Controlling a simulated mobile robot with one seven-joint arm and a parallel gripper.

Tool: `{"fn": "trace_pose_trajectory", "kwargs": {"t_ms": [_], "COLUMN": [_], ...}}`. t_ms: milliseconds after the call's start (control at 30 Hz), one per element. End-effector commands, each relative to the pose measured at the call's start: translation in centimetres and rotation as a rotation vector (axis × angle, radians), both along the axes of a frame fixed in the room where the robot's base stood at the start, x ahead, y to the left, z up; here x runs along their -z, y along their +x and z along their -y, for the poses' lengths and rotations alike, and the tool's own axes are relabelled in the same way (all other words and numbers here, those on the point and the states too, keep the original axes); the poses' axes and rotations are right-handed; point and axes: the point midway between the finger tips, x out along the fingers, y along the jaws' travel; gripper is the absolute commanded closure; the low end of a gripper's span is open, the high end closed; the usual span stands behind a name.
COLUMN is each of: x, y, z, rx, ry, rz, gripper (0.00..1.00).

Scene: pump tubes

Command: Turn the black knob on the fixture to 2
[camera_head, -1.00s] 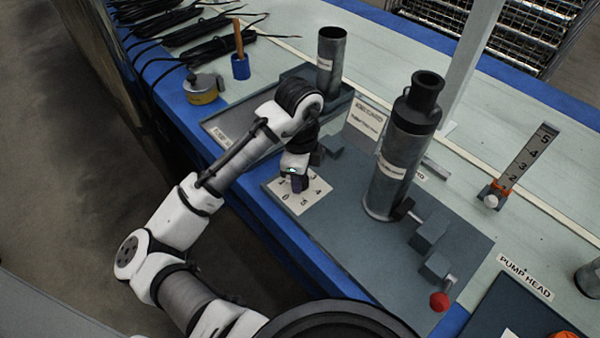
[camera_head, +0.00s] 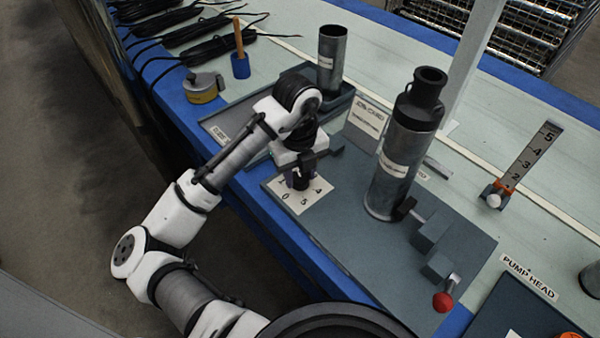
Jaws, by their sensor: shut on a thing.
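The fixture (camera_head: 345,245) is a grey plate on the bench with a white numbered dial plate (camera_head: 306,203) near its front left corner. My gripper (camera_head: 297,182) points down over the dial plate and is shut on the black knob (camera_head: 299,184). The knob is mostly hidden by the fingers and I cannot read its setting.
A tall grey cylinder (camera_head: 393,165) with a black top stands on the fixture to the right. A red ball handle (camera_head: 442,302) is at its front right. A scale post (camera_head: 525,165) stands further right. A tray with a tube (camera_head: 331,65) lies behind my gripper.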

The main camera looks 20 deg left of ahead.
Motion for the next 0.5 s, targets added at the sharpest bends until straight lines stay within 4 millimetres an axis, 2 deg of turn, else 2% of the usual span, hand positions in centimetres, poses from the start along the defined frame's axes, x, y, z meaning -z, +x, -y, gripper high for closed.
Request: {"fn": "trace_pose_trajectory", "kwargs": {"t_ms": [500], "x": [-0.06], "y": [0.03], "z": [0.02], "rx": [0.098], "ry": [-0.001], "rz": [0.002], "gripper": [0.85]}}
